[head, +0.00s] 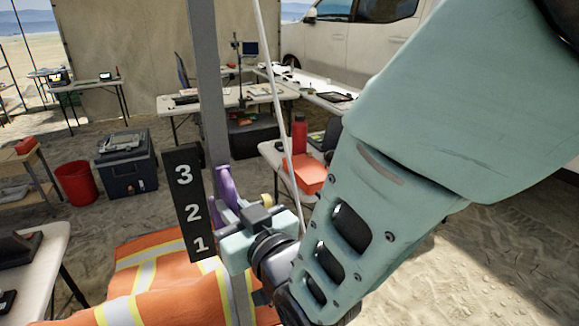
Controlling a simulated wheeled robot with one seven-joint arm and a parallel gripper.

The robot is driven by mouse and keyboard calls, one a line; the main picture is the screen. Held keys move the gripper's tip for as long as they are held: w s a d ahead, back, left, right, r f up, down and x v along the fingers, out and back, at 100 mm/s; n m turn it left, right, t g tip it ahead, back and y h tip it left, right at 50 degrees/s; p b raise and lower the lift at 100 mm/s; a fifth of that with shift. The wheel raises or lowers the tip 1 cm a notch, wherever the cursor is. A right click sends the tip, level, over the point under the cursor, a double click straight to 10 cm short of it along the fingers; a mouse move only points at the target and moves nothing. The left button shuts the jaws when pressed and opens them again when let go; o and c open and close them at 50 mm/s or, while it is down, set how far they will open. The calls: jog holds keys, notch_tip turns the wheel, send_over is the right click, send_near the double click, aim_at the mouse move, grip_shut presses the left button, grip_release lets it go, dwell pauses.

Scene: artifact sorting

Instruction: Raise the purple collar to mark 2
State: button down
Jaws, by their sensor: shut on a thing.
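The purple collar (226,184) sits around or against the grey upright post (211,80), just right of the black board (187,202) with white marks 1, 2 and 3. In the picture its visible part spans roughly from mark 3 to mark 2, but the slanted view leaves its true level unclear. My gripper (238,213) reaches in from the lower right and is shut at the collar's lower part. The jaws and wrist hide the collar's lower edge and the exact grip. A small yellowish round part (266,200) shows beside the jaws.
An orange high-visibility vest (165,275) lies below the post. A thin white pole or cord (270,90) runs down near my gripper. A small table with a red bottle (299,134) and an orange box (306,172) stands behind.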

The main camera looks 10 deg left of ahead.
notch_tip(320, 180, up, 3)
jog(key=shift+r, duration=0.1)
jog(key=c, duration=1.5)
grip_release()
jog(key=shift+s+f, duration=0.1)
jog(key=shift+f, duration=0.1)
jog(key=shift+s+d+f, duration=0.1)
jog(key=shift+s+d, duration=0.2)
jog(key=shift+d, duration=0.05)
jog(key=b, duration=0.7)
send_near(233, 196)
jog(key=shift+w+a+f, duration=0.35)
jog(key=shift+w+a, duration=0.15)
jog(key=shift+w, duration=0.05)
